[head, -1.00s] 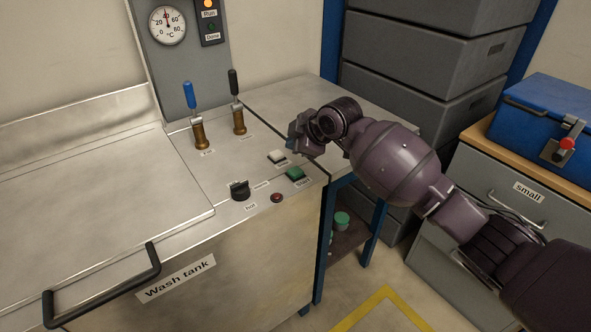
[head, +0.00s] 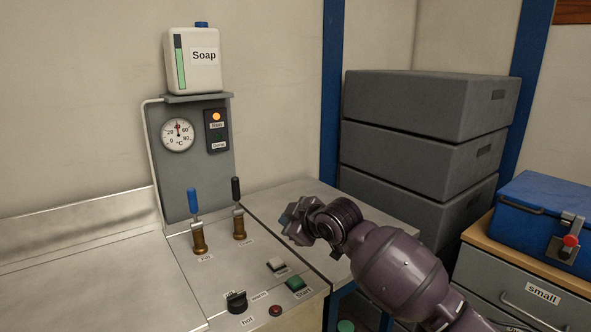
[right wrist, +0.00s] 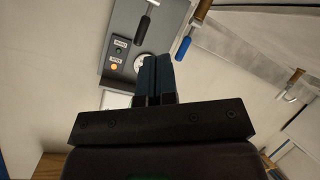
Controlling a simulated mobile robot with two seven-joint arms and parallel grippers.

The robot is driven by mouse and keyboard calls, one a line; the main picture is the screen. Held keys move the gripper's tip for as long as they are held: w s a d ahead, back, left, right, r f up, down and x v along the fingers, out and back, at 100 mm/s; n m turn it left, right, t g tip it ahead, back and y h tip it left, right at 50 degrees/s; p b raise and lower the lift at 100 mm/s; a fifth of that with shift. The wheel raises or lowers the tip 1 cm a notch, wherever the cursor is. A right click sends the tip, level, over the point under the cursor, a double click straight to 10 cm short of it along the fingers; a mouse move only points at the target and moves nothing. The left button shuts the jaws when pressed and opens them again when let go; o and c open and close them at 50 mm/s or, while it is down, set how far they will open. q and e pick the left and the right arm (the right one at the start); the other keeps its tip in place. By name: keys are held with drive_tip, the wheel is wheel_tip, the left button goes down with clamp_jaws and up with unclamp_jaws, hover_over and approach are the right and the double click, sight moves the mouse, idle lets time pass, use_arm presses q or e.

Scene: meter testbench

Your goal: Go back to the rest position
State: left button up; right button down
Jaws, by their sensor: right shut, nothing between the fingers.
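My right gripper (head: 290,222) is over the wash bench, to the right of the black-handled tap (head: 238,212) and above the white button (head: 277,264) and green start button (head: 296,284). In the right wrist view its two dark fingers (right wrist: 156,75) lie side by side, shut and empty. It appears to touch nothing. A blue-handled tap (head: 196,225) stands left of the black one. My left gripper is out of view.
A grey panel (head: 168,182) carries a dial (head: 177,135) and an orange lamp, with a soap canister (head: 194,62) above. Stacked grey crates (head: 430,105) stand behind my right arm. A blue toolbox (head: 540,215) sits on a cabinet at the right. The steel bench top is mostly clear.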

drive_tip(key=s+d+f+m+t+h, duration=0.45)
drive_tip(key=s+d+f+m, duration=0.65)
drive_tip(key=s+d+f, duration=0.6)
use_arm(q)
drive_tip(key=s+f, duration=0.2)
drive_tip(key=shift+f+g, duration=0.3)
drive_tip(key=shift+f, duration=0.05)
use_arm(e)
drive_tip(key=s+d+f+m+g+h, duration=0.1)
drive_tip(key=s+d+f, duration=0.3)
drive_tip(key=s, duration=0.4)
drive_tip(key=s+d+f+m+g+h, duration=0.1)
drive_tip(key=s+d+f, duration=0.3)
drive_tip(key=s+f, duration=0.2)
drive_tip(key=s+d+f+m+g+h, duration=0.1)
drive_tip(key=s+d+f, duration=0.3)
drive_tip(key=s, duration=0.7)
drive_tip(key=shift+f+h, duration=0.55)
drive_tip(key=shift+f, duration=0.3)
